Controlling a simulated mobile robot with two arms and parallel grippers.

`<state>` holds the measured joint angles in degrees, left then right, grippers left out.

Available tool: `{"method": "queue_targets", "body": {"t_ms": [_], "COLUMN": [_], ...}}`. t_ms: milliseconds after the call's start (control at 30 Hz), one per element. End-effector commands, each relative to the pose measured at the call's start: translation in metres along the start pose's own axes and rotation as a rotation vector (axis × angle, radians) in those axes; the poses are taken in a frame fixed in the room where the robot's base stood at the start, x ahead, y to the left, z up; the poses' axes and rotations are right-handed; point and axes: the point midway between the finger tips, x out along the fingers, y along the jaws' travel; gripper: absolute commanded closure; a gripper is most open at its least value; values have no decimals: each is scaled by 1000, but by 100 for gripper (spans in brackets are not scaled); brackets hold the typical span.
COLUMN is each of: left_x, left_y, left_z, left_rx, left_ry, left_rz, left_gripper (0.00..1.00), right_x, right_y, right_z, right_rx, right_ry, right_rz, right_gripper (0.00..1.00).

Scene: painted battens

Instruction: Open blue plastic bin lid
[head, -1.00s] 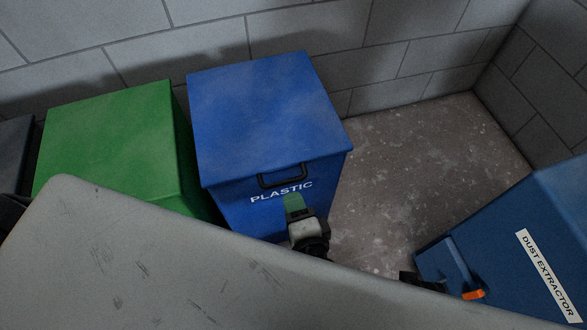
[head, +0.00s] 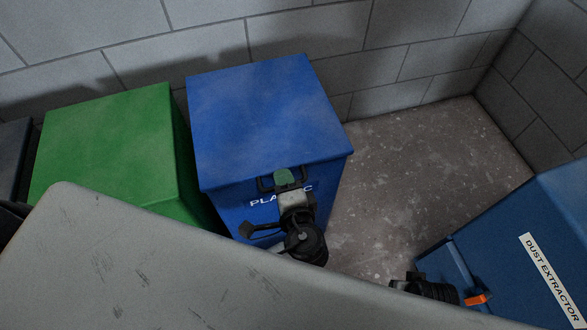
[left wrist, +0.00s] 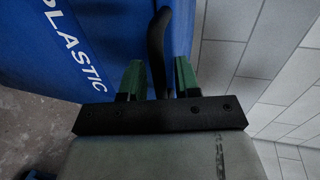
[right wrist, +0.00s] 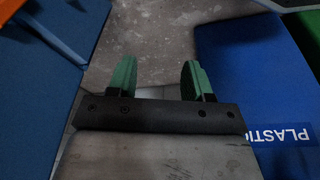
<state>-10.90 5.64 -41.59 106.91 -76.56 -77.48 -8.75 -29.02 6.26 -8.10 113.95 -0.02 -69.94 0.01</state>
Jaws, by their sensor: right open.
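The blue plastic bin (head: 235,205) stands against the wall with its lid (head: 265,110) closed. A black loop handle (head: 265,184) sits on the lid's front edge. My left gripper (head: 287,178) is at this handle and partly covers it and the PLASTIC lettering. In the left wrist view, its green fingers (left wrist: 158,78) are open on either side of the handle bar (left wrist: 158,40), with gaps visible. My right gripper (right wrist: 158,76) is open and empty, over the floor between the blue bin (right wrist: 250,80) and the dust extractor.
A green bin (head: 110,145) stands left of the blue bin. A grey scuffed surface (head: 120,260) fills the near left. The blue dust extractor (head: 550,230) with an orange part (head: 478,299) is at the right. Bare floor (head: 410,180) lies between.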

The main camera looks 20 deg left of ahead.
Motion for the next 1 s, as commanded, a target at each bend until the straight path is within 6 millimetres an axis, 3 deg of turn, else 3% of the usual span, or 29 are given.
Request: {"method": "queue_targets", "body": {"t_ms": [67, 267, 467, 1000], "left_x": [0, 0, -1, -3], "left_y": [0, 0, -2, -18], "left_z": [0, 0, 0, 0], "left_rx": [0, 0, 0, -1], "left_ry": [0, 0, 0, 1], "left_rz": [0, 0, 2, 25], "left_gripper": [71, 100, 100, 100], "right_x": [0, 0, 4, 60], "right_y": [0, 0, 0, -3], "right_z": [0, 0, 1, 32], "right_rx": [0, 0, 0, -7], "right_ry": [0, 0, -3, -39], "right_rz": [0, -1, 0, -6], "right_gripper": [50, 50, 50, 50]}}
